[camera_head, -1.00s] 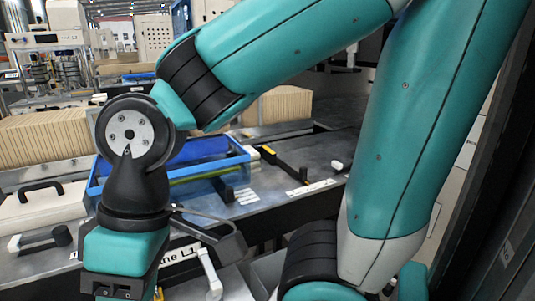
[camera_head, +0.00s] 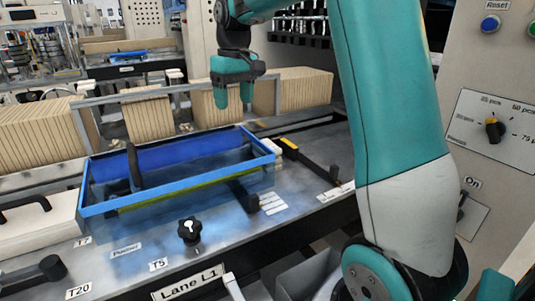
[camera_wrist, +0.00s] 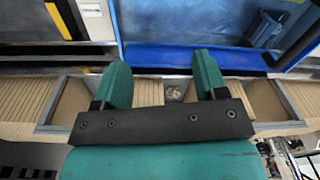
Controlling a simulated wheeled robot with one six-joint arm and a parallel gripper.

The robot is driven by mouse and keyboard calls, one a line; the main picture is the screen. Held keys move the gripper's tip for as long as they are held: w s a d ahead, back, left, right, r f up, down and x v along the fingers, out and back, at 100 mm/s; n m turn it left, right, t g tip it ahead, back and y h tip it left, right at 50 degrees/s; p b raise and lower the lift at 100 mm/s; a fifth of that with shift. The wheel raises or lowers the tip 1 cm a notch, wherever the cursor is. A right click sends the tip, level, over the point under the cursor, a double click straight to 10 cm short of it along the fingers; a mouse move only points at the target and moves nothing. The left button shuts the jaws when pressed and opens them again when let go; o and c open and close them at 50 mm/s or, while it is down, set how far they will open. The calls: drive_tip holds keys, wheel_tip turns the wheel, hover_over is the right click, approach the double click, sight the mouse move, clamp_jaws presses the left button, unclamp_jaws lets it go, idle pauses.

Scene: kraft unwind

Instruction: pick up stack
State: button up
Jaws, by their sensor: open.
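Several tan kraft stacks stand in a row behind a grey rail. They are a wide one at the left (camera_head: 40,135), a narrow one (camera_head: 148,117), one under my gripper (camera_head: 208,108) and a wide one at the right (camera_head: 308,92). My gripper (camera_head: 235,104) is open and points down at the third stack. In the wrist view my gripper (camera_wrist: 161,80) has its two green fingers apart, with a narrow stack (camera_wrist: 148,93) partly seen between them. Nothing is held. I cannot tell the fingertips' height above the stacks.
A blue-rimmed clear guard box (camera_head: 270,146) stands on the metal deck in front of the stacks. A black knob (camera_head: 190,231) and a yellow-tipped black lever (camera_head: 310,160) stick up nearby. A control panel (camera_head: 495,130) stands at the right. A grey rail (camera_head: 180,88) runs along the stacks.

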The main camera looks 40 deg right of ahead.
drive_tip(key=w+d+m, duration=0.2)
drive_tip(key=d+m, duration=0.1)
drive_tip(key=d, duration=1)
drive_tip(key=p, duration=0.3)
hover_over(267, 144)
drive_tip(key=shift+g, duration=0.3)
drive_tip(key=f, duration=1)
drive_tip(key=shift+w+d+f, duration=0.1)
drive_tip(key=shift+w+f, duration=0.15)
drive_tip(key=shift+s+f+p, duration=0.15)
drive_tip(key=shift+f+p, duration=0.4)
drive_tip(key=shift+f, duration=1)
drive_tip(key=shift+s+f+p, duration=0.1)
drive_tip(key=shift+f+p, duration=0.45)
drive_tip(key=shift+f, duration=1)
drive_tip(key=c, duration=0.6)
drive_tip(key=shift+r, duration=0.1)
